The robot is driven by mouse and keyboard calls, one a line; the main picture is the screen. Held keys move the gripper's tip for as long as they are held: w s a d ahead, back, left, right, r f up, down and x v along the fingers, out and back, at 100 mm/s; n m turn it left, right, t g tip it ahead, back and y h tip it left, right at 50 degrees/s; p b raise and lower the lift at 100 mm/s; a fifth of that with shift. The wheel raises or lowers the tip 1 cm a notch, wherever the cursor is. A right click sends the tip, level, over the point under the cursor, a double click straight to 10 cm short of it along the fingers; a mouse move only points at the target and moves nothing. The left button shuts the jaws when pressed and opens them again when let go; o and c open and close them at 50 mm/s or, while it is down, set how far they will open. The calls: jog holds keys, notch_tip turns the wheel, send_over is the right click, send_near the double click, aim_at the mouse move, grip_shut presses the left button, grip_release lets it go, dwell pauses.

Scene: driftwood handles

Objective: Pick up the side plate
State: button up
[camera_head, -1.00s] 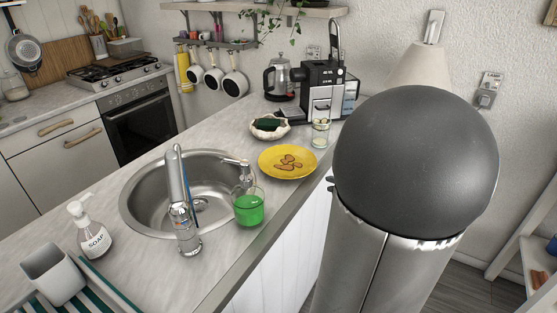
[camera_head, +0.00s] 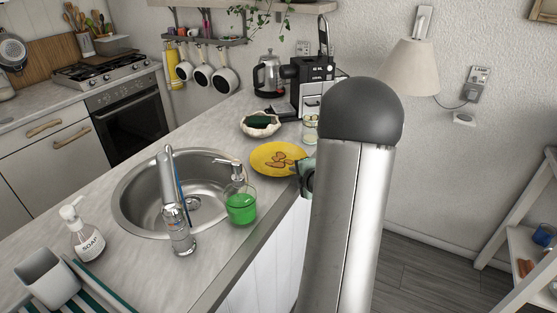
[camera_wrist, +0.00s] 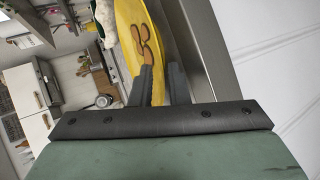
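The side plate (camera_head: 262,165) is yellow and round and lies flat on the counter right of the sink, with several brown cookie-like pieces (camera_head: 284,160) on it. In the wrist view the plate (camera_wrist: 128,15) runs up from between my fingers. My gripper (camera_wrist: 162,80) is open, one finger overlapping the plate and the other past its rim, with yellow showing in the gap. I cannot tell whether either finger touches it. In the head view only the green hand body shows at the plate's right edge; my arm hides the fingers.
The counter edge runs close along the plate's right side.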

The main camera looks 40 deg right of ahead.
jog(key=shift+w+d+f, duration=0.2)
jog(key=shift+w+f, duration=0.1)
jog(key=shift+w, duration=0.25)
grip_shut()
jog(key=shift+r, duration=0.1)
jog(key=shift+r, duration=0.25)
notch_tip(320, 180, up, 2)
jog(key=shift+r, duration=0.15)
jog(key=s+a+r, duration=0.8)
jog(key=s+r, duration=0.2)
jog(key=s, duration=0.1)
jog(key=shift+s, duration=0.25)
